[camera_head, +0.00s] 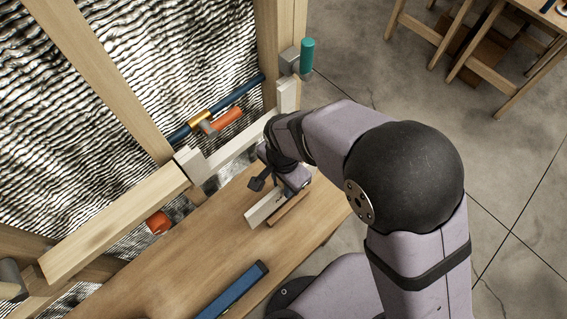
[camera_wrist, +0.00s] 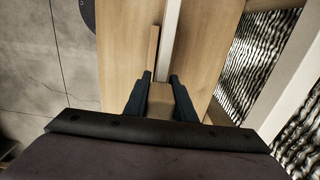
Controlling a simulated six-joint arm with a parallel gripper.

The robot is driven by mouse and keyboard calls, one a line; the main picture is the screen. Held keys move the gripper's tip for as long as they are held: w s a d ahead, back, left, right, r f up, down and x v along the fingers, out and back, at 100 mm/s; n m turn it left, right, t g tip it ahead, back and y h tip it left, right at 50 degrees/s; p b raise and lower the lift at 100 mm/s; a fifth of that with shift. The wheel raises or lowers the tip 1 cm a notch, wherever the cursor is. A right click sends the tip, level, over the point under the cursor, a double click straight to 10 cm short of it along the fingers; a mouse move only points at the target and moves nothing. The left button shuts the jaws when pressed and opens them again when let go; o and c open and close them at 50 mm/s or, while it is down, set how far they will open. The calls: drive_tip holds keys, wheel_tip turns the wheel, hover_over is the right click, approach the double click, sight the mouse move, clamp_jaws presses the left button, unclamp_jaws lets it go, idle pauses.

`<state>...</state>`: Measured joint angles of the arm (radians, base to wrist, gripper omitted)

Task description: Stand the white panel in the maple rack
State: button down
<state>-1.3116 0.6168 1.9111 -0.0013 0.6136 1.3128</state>
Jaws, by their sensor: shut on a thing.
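The white panel (camera_head: 262,208) shows as a narrow pale strip over the wooden bench, partly hidden by my gripper (camera_head: 272,182). In the wrist view the panel (camera_wrist: 171,30) is seen nearly edge-on and runs up from between my fingertips (camera_wrist: 162,77). My gripper is shut on it. A brown wooden strip (camera_head: 289,208) lies close along the panel, and also shows in the wrist view (camera_wrist: 153,48). It may be part of the maple rack; I cannot tell, nor whether the panel touches it. The panel's lower edge is hidden.
The wooden bench (camera_head: 185,262) has a dark blue bar (camera_head: 232,290) near its front. Behind it stand timber framing (camera_head: 110,225), a blue pipe (camera_head: 240,92), orange fittings (camera_head: 226,119) and a teal-handled part (camera_head: 306,56). Bare bench lies left of the panel.

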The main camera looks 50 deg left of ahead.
drive_tip(key=shift+f+b, duration=1.1)
drive_tip(key=shift+f, duration=0.6)
idle(1.5)
idle(1.0)
drive_tip(key=c, duration=1.4)
unclamp_jaws()
drive_tip(key=shift+r+b, duration=0.9)
drive_tip(key=shift+r, duration=2.75)
